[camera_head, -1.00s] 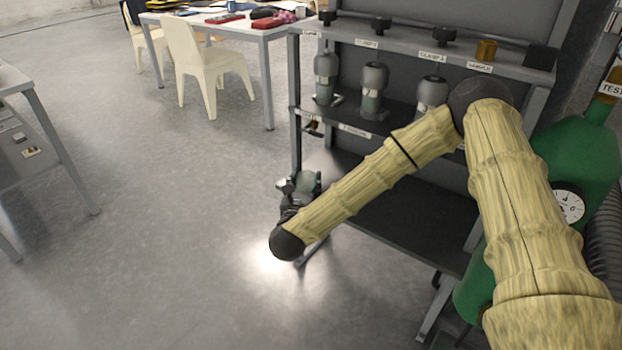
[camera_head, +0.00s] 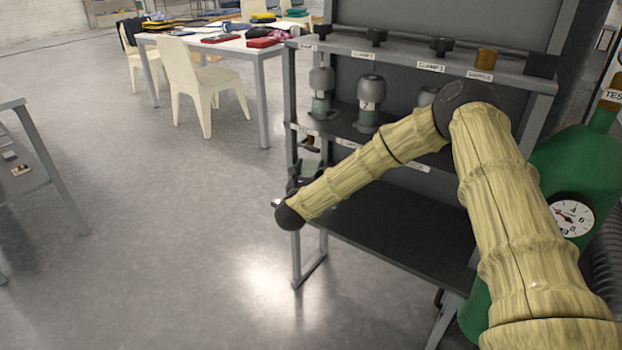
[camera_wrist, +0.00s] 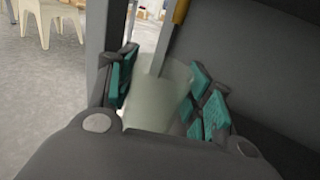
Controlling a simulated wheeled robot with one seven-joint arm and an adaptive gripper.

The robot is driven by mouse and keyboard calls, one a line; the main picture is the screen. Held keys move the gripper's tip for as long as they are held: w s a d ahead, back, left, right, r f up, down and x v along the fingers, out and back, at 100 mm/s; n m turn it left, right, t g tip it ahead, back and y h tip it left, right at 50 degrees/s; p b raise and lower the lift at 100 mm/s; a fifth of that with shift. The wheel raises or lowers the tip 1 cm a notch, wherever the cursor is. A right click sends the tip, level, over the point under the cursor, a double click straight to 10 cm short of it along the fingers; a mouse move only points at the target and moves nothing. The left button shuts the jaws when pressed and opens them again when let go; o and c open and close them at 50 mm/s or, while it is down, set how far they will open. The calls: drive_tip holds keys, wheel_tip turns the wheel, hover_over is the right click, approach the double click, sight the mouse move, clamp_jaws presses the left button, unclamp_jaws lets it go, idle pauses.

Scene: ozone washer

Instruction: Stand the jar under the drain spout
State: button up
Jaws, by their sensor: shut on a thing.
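My gripper (camera_wrist: 160,88) is shut on a pale, see-through jar (camera_wrist: 157,105), with teal pads on both sides of it. In the head view my gripper (camera_head: 298,180) is at the left front post of the grey rack, mostly behind my arm, and I cannot make out the jar there. A small brass fitting, seemingly the drain spout (camera_head: 309,143), hangs below the labelled middle shelf at its left end, a little above my gripper. A yellow piece at the top of the wrist view (camera_wrist: 181,11) may be the same spout, above and beyond the jar.
The rack's lower shelf (camera_head: 390,225) is bare where it shows. Filter housings (camera_head: 370,100) stand on the middle shelf. The rack's left post (camera_wrist: 97,45) is close beside the gripper's left finger. A green cylinder with a gauge (camera_head: 573,217) stands at right. Floor at left is open.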

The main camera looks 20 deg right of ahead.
sight(311, 175)
drive_tip(key=shift+x, duration=1.15)
drive_tip(key=shift+f+b, duration=0.5)
drive_tip(key=shift+f, duration=1.3)
drive_tip(key=shift+f, duration=0.1)
drive_tip(key=o, duration=0.9)
drive_tip(key=shift+s+a, duration=0.1)
drive_tip(key=shift+s, duration=0.1)
drive_tip(key=p+v, duration=0.2)
drive_tip(key=v, duration=0.9)
drive_tip(key=shift+s+a, duration=0.2)
drive_tip(key=shift+s, duration=0.1)
